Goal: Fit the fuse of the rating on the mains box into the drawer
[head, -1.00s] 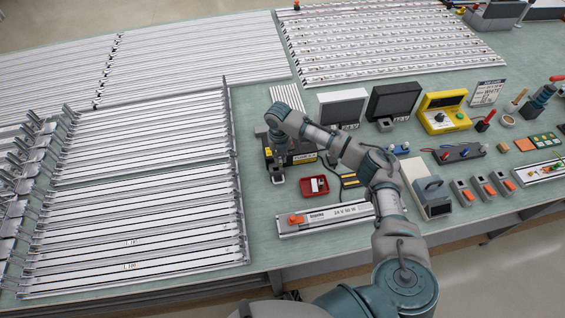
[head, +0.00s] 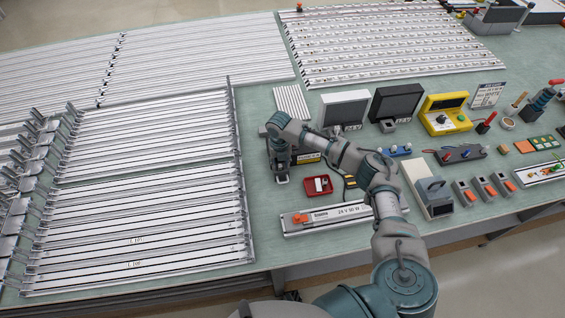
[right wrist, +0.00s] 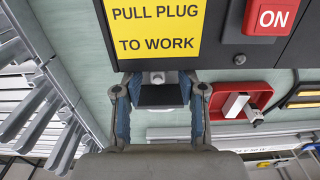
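The dark mains box (right wrist: 225,50) fills the top of the right wrist view, with a yellow "PULL PLUG TO WORK" label and a red ON switch (right wrist: 270,17). In the head view my right arm hides much of it. A small dark drawer (right wrist: 160,95) with a pale round piece at its top sits at the box's lower edge. My right gripper (right wrist: 160,88) is open, its blue-padded fingers either side of the drawer; contact is unclear. A red tray (right wrist: 262,92) holds a small white piece (right wrist: 236,105), possibly a fuse; no rating is readable. My left gripper is not in view.
The red tray also shows in the head view (head: 309,193), just right of my gripper. A long unit marked 24 V (head: 335,225) lies in front. Metal rails (head: 140,180) fill the left. Screens and a yellow meter (head: 445,115) stand behind on the right.

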